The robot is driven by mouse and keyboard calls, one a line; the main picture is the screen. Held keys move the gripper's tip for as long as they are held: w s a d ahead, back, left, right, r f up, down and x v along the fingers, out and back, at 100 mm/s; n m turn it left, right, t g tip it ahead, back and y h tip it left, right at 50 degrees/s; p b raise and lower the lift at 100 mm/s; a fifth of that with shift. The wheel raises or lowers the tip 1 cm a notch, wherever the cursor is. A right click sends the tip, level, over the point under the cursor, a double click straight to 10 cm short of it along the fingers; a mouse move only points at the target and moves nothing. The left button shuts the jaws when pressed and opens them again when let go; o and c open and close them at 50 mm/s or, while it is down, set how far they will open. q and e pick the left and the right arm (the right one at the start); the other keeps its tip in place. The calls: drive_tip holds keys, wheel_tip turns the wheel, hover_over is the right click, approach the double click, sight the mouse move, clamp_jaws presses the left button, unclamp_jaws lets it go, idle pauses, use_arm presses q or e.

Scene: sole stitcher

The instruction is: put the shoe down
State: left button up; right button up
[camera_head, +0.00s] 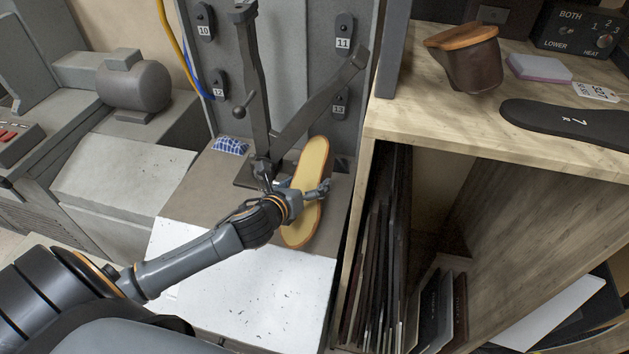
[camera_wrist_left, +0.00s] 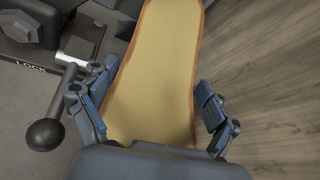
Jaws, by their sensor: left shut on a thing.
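The shoe shows as a tan sole with an orange-brown edge (camera_head: 310,165). In the head view it is upside down or sole-toward-me, near the stitcher's post. My left gripper (camera_head: 304,194) is shut on it across its width. The left wrist view shows the sole (camera_wrist_left: 155,80) between the two blue-padded fingers of that gripper (camera_wrist_left: 152,108). Whether the shoe touches the surface below cannot be told. My right gripper is not in view.
A lever with a dark ball knob (camera_wrist_left: 45,134) is close left of the gripper. A wooden bench (camera_head: 450,115) at right carries a brown shoe part (camera_head: 470,65) and a black insole (camera_head: 570,122). A blue-white patterned bag (camera_head: 230,145) lies left of the post. A white sheet (camera_head: 250,290) is clear.

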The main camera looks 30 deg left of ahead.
use_arm(q)
drive_tip(key=w, duration=0.3)
drive_tip(key=shift+w+f, duration=0.2)
drive_tip(key=shift+f, duration=0.7)
drive_tip(key=shift+w+f, duration=0.2)
drive_tip(key=shift+f, duration=0.65)
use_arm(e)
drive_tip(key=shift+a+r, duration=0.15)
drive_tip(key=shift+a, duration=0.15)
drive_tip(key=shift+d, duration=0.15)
use_arm(q)
drive_tip(key=o, duration=1.1)
drive_tip(key=shift+f, duration=0.15)
